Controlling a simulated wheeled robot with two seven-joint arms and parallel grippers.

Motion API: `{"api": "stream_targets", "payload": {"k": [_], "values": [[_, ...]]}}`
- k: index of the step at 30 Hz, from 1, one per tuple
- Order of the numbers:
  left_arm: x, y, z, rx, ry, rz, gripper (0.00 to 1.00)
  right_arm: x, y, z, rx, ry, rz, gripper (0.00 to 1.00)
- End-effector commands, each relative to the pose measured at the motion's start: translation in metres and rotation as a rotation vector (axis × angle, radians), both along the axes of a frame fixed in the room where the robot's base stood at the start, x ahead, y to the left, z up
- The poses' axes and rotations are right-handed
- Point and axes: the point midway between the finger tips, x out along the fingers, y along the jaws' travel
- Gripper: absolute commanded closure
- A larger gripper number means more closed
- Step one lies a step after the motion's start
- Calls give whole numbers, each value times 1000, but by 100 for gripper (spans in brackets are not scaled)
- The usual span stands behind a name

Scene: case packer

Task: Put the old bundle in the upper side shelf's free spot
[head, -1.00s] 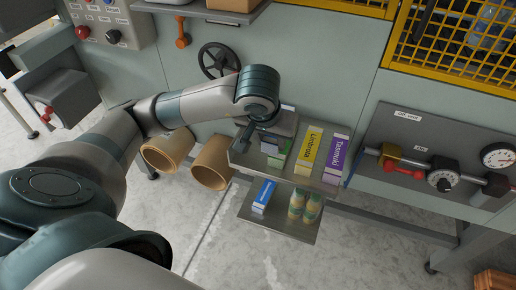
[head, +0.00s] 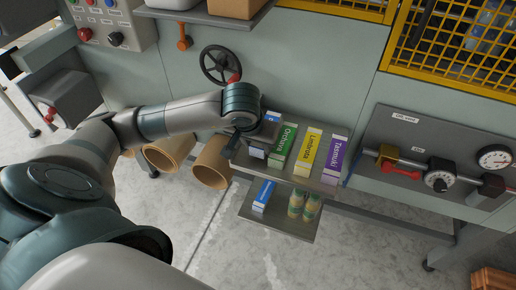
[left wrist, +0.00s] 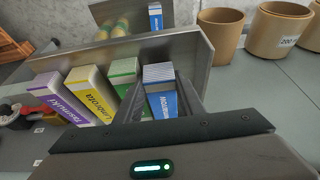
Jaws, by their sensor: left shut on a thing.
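My left gripper (head: 261,138) is over the left end of the upper side shelf (head: 305,179). It is shut on a blue-and-white bundle (left wrist: 162,98), whose printed face shows between the fingers in the left wrist view. In the head view the gripper hides most of it; a small blue end (head: 272,117) shows. A green carton (head: 283,145) stands just right of it, then a yellow carton (head: 308,152) and a purple carton (head: 334,158). Whether the bundle touches the shelf I cannot tell. My right gripper is not in view.
A lower shelf (head: 285,226) carries another blue-and-white carton (head: 263,195) and green-yellow jars (head: 304,205). Brown tubs (head: 212,162) hang left of the shelves. A handwheel (head: 220,64) is behind my arm. A panel with a gauge (head: 494,158) is at the right.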

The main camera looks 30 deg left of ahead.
Motion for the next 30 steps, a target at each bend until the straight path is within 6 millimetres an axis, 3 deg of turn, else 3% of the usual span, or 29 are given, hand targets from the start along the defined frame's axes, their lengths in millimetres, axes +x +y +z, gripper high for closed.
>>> {"api": "stream_targets", "payload": {"k": [7,21,22,23,30], "values": [[0,0,-20,1,1,0,91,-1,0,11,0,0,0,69],[0,0,-26,0,-2,0,91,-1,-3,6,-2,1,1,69],[0,0,-26,0,-1,0,63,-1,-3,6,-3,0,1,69],[0,0,-25,0,-1,0,57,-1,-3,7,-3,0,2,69],[0,0,-25,0,-1,0,57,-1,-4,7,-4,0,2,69]]}}
